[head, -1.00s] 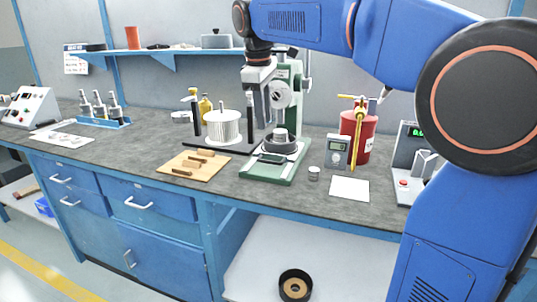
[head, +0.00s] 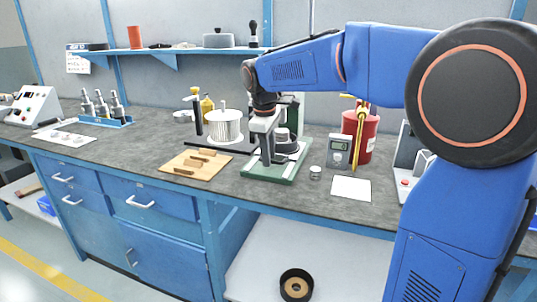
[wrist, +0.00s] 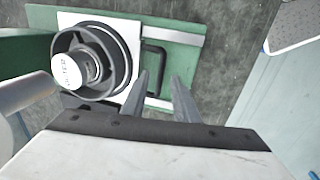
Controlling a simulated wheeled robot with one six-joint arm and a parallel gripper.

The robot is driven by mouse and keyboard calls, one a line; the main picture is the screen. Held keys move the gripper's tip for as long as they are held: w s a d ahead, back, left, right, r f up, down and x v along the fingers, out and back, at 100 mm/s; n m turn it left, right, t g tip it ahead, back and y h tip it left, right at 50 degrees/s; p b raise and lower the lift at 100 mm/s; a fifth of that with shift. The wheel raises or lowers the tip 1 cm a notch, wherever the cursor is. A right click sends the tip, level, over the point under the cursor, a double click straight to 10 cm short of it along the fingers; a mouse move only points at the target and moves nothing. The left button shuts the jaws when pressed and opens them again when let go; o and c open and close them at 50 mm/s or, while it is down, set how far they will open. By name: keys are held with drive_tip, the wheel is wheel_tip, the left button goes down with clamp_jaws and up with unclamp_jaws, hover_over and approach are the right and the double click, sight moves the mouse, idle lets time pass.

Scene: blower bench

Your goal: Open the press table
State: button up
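The press has a green base (head: 283,172) on the bench, which also shows in the wrist view (wrist: 190,42). On it is a pale plate (wrist: 128,29) carrying a dark grey ring part (wrist: 62,43) with a round silver piece (wrist: 80,68) in its middle. A black looped handle (wrist: 164,52) sticks out from the plate's edge. My gripper (head: 266,160) is low over the base, in front of the ring part. In the wrist view my gripper (wrist: 159,78) is open, its two fingers apart, with the handle between or just beyond the tips. I see no contact.
A wooden board with blocks (head: 194,165) lies to the left. A small metal cup (head: 315,172), a grey meter (head: 338,152), a white sheet (head: 351,188) and a red canister (head: 364,135) are to the right. A white spool (head: 223,125) stands behind left.

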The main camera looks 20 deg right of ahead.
drive_tip(key=shift+c, duration=0.7)
clamp_jaws()
idle(0.8)
